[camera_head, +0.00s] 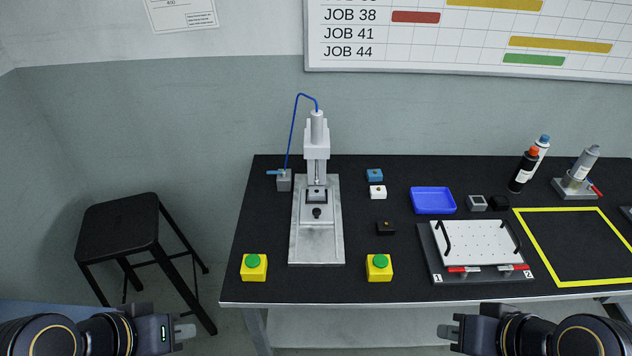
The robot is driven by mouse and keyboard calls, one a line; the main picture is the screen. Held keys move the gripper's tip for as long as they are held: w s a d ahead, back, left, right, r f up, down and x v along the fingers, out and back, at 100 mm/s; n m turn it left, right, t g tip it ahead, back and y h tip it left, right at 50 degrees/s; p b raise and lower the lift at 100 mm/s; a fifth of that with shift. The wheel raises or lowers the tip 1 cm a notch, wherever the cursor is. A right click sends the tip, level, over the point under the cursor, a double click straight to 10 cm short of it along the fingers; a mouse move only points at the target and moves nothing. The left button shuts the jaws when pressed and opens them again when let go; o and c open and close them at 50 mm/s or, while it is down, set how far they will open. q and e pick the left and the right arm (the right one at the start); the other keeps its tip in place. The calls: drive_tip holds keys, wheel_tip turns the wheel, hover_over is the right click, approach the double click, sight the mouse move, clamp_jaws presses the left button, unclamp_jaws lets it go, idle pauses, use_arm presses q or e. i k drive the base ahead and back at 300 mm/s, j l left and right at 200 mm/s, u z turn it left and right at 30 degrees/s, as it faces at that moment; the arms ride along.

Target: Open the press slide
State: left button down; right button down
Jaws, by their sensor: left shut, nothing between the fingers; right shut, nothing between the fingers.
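The press (317,150) stands upright on the left part of the black table, with a grey base plate (316,249). Its slide (317,196) is a small dark-framed plate under the press head, with a dark round knob (317,213) in front of it. A yellow box with a green button (254,267) sits left of the base, and another (379,267) sits right of it. My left gripper (190,331) is shut and empty, low in front of the table at the left. My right gripper (445,331) is shut and empty, low in front of the table. Both are apart from the press.
Bottles (523,170) stand further back. A black stool (120,225) is left of the table.

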sight(317, 202)
drive_tip(key=i+u, duration=0.15)
drive_tip(key=u, duration=0.2)
drive_tip(key=i+u, duration=0.1)
drive_tip(key=u, duration=0.25)
drive_tip(key=i+l+u, duration=0.15)
drive_tip(key=u, duration=0.2)
